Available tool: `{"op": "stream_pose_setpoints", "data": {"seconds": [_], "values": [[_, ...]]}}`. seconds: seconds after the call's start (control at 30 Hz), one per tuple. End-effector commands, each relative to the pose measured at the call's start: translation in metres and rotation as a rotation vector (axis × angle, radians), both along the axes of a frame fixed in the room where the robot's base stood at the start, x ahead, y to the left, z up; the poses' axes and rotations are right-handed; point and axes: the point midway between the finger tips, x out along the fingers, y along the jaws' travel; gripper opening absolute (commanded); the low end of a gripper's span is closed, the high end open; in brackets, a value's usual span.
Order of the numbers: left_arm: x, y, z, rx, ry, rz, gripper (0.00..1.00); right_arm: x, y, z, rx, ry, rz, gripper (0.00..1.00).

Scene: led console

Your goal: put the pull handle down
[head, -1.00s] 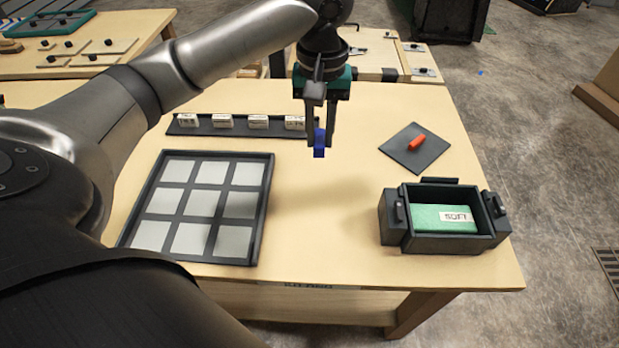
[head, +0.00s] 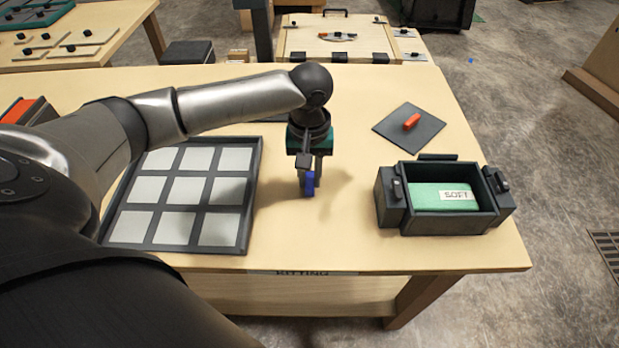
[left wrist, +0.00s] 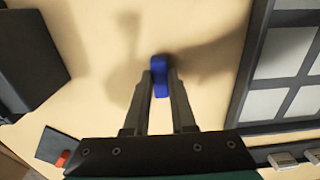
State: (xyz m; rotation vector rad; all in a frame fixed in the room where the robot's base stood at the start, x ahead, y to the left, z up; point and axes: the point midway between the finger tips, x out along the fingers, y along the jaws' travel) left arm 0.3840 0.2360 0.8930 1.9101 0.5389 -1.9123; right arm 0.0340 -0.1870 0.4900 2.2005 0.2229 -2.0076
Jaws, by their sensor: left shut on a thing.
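The blue pull handle (head: 310,184) is held between the fingers of my left gripper (head: 308,178), over the bare middle of the table. In the left wrist view the blue handle (left wrist: 160,75) sits at the fingertips of my left gripper (left wrist: 161,80), with both fingers closed on it. Its lower end is at or very close to the table top; I cannot tell whether it touches. My right gripper is not in view.
The tabletop (head: 330,235) is clear around the handle. A tray of pale squares (head: 250,215) lies left. A dark box (head: 430,222) holding a green block (head: 430,197) stands right. Behind it, a red piece (head: 411,122) lies on a dark mat (head: 425,133).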

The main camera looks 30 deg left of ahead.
Motion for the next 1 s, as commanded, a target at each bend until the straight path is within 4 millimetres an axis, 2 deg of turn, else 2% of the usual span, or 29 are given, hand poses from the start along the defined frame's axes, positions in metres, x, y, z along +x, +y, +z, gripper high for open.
{"op": "stream_pose_setpoints", "data": {"seconds": [0.37, 0.4, 0.63, 1.0], "values": [[0.0000, 0.0001, -0.0029, -0.001, 0.001, 0.000, 0.00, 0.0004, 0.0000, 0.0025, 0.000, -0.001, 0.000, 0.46], [0.0003, 0.0003, -0.0033, 0.000, 0.000, 0.000, 0.26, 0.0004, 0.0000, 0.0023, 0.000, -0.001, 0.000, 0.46], [0.0003, 0.0003, -0.0033, 0.001, -0.001, 0.000, 0.52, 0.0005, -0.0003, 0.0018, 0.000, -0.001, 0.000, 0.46], [0.0008, 0.0001, 0.0027, -0.001, -0.003, 0.000, 0.53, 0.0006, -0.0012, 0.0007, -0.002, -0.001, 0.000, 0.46]]}}
